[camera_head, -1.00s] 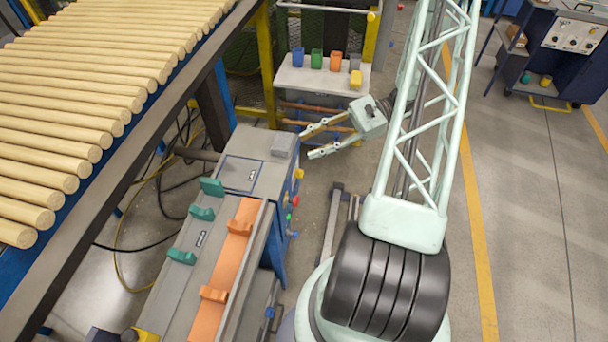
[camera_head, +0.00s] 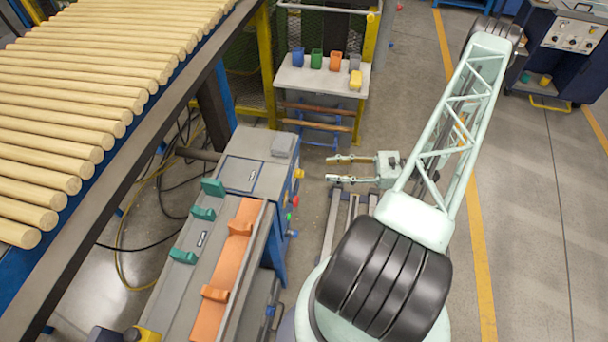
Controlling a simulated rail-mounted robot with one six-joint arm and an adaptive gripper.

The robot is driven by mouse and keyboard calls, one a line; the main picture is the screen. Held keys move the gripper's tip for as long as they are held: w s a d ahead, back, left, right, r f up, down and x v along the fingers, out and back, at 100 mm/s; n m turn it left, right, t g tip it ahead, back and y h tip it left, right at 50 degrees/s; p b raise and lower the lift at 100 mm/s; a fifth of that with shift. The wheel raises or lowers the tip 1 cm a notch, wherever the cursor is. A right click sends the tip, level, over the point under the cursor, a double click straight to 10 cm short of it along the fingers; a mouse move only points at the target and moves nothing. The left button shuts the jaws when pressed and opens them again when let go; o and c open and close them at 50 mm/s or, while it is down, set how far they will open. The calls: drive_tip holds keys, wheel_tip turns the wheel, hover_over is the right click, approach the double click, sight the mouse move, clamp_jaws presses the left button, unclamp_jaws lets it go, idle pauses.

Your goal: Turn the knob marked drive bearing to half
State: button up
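The machine cabinet (camera_head: 243,153) stands left of centre. Its right side carries several small coloured knobs: a yellow one (camera_head: 298,173), a red one (camera_head: 295,201), a green one (camera_head: 289,216) and a blue one (camera_head: 293,234). No marking is legible, so I cannot tell which is the drive bearing knob or how it is set. My gripper (camera_head: 328,169) is open and empty. Its two fingers point left at the cabinet's knob side, apart from it, with a gap of floor between.
Orange (camera_head: 230,262) and green (camera_head: 203,213) cradles sit on the machine's bed. A small table (camera_head: 300,75) with several coloured cups stands behind. A rack of wooden rods (camera_head: 70,90) fills the left. A low grey frame (camera_head: 340,225) stands beneath my gripper.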

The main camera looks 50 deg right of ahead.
sight(299, 174)
wheel_tip(299, 174, down, 5)
drive_tip(key=s+m+t+h, duration=0.1)
drive_tip(key=s+m+t, duration=0.1)
drive_tip(key=shift+s+d+f+m+h, duration=0.2)
drive_tip(key=shift+s+d+m+h, duration=0.15)
drive_tip(key=shift+m+h, duration=0.05)
drive_tip(key=shift+w, duration=0.1)
drive_tip(key=x, duration=1.3)
drive_tip(key=shift+w+a, duration=0.2)
drive_tip(key=shift+w, duration=0.05)
idle(0.4)
drive_tip(key=shift+r, duration=0.1)
drive_tip(key=c, duration=0.9)
